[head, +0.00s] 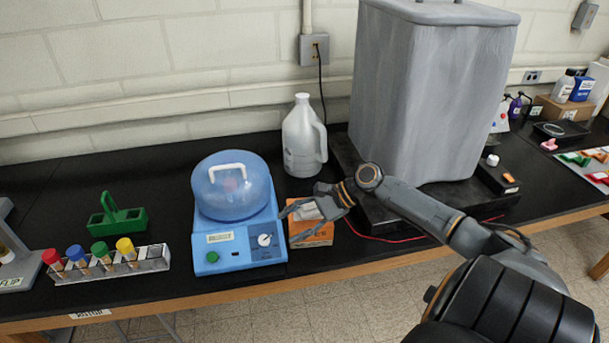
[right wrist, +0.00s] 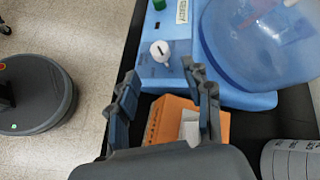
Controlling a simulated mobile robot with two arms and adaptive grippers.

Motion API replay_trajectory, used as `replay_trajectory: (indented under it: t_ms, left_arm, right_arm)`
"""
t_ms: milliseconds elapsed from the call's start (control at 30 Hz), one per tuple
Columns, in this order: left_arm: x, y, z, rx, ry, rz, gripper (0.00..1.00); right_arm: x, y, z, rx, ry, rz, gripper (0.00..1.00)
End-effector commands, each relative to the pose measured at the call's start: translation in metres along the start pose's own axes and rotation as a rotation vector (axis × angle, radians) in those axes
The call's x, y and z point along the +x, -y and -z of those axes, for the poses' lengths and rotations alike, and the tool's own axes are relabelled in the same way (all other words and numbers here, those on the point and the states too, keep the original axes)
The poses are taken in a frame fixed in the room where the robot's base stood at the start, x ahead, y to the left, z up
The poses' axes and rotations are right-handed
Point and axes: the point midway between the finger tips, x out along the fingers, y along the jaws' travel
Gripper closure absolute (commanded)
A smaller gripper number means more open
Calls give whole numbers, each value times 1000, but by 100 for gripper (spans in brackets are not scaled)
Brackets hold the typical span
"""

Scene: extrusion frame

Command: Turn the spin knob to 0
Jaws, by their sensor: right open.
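The blue centrifuge (head: 240,253) stands on the black bench with its clear blue domed lid (head: 232,200) down. The white spin knob (head: 264,240) is on its front panel, right of a label; a green button (head: 212,257) is at the panel's lower left. The knob also shows in the right wrist view (right wrist: 160,50), with a dark pointer line whose setting I cannot read. My right gripper (head: 286,225) is open and empty, just right of the centrifuge; in the right wrist view its fingers (right wrist: 160,82) stand apart, short of the knob. My left gripper is not in view.
An orange box (head: 312,236) with a white item lies under my right gripper. A grey jug (head: 302,140) and a large grey container (head: 430,90) stand behind. A rack of capped tubes (head: 150,260) and a green carrier (head: 120,220) are at left.

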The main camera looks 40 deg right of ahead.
Motion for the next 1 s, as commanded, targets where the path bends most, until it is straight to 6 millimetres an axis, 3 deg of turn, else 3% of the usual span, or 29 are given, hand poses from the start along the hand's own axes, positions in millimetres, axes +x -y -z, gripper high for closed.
replay_trajectory:
  t_ms: [100,300,900,1000]
  left_arm:
    - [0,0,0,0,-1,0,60]
    - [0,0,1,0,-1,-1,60]
    - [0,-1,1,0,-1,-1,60]
    - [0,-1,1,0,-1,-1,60]
  right_arm:
    - [-21,-1,0,1,-1,-2,50]
    - [-38,0,0,0,0,-2,50]
    - [-40,0,-1,-1,1,-1,50]
    - [-34,-9,-1,-23,-2,-20,50]
